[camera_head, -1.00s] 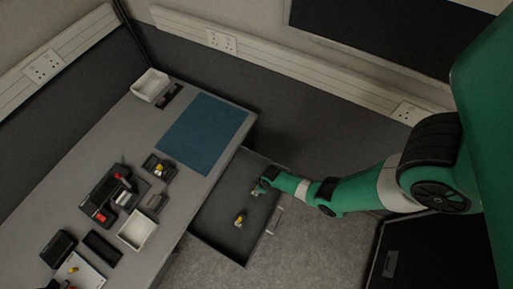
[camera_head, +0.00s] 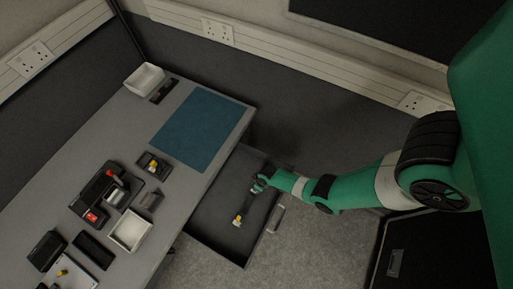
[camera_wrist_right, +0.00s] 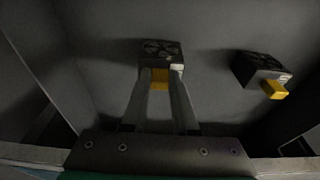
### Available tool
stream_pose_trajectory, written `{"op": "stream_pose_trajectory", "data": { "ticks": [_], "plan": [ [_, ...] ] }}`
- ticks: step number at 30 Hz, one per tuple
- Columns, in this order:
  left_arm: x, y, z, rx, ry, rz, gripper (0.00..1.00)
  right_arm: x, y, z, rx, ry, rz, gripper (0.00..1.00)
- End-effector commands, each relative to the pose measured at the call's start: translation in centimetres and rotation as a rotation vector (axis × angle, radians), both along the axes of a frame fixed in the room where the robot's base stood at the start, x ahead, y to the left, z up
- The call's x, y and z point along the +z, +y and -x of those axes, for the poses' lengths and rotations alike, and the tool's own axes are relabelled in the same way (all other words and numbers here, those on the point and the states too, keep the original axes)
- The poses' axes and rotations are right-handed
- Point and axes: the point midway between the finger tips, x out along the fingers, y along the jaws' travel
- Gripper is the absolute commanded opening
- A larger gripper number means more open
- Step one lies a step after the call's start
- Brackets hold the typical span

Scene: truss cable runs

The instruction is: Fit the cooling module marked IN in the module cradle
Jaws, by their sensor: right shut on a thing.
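My right gripper (camera_head: 258,187) reaches into the open drawer beside the desk. In the right wrist view the gripper (camera_wrist_right: 160,82) is shut on the yellow tab of a dark cooling module (camera_wrist_right: 160,50) with fan grilles; its marking is not readable. A second dark module (camera_wrist_right: 258,67) with a yellow tab lies apart on the drawer floor to the right and shows a pale letter like an S. The second one also shows in the head view (camera_head: 238,219). On the desk, another yellow-tabbed part (camera_head: 153,165) sits in a dark holder. I cannot tell which fixture is the module cradle.
The open drawer (camera_head: 222,207) has raised walls around the gripper. The desk holds a black device with red parts (camera_head: 95,199), a white tray (camera_head: 131,231), a far white bin (camera_head: 144,77) and a clear blue mat (camera_head: 203,130).

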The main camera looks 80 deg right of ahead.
Motion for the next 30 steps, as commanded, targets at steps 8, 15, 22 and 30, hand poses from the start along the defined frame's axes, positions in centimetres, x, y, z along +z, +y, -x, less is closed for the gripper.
{"op": "stream_pose_trajectory", "data": {
  "ticks": [8,15,22,30],
  "plan": [
    [0.6,0.0,0.0,0.0,0.0,0.0,0.45,0.6,0.0,0.0,0.0,-0.001,0.0,0.0],
    [2.1,0.0,0.0,0.0,0.0,0.0,0.45,2.1,0.0,0.0,0.0,-0.001,0.0,0.0],
    [3.3,0.0,0.0,0.0,0.0,0.0,0.45,3.5,0.0,0.0,0.0,-0.001,0.0,0.0],
    [4.8,0.0,0.0,0.0,0.0,0.0,0.45,5.0,0.0,0.0,0.0,-0.001,0.0,0.0]
  ]
}}
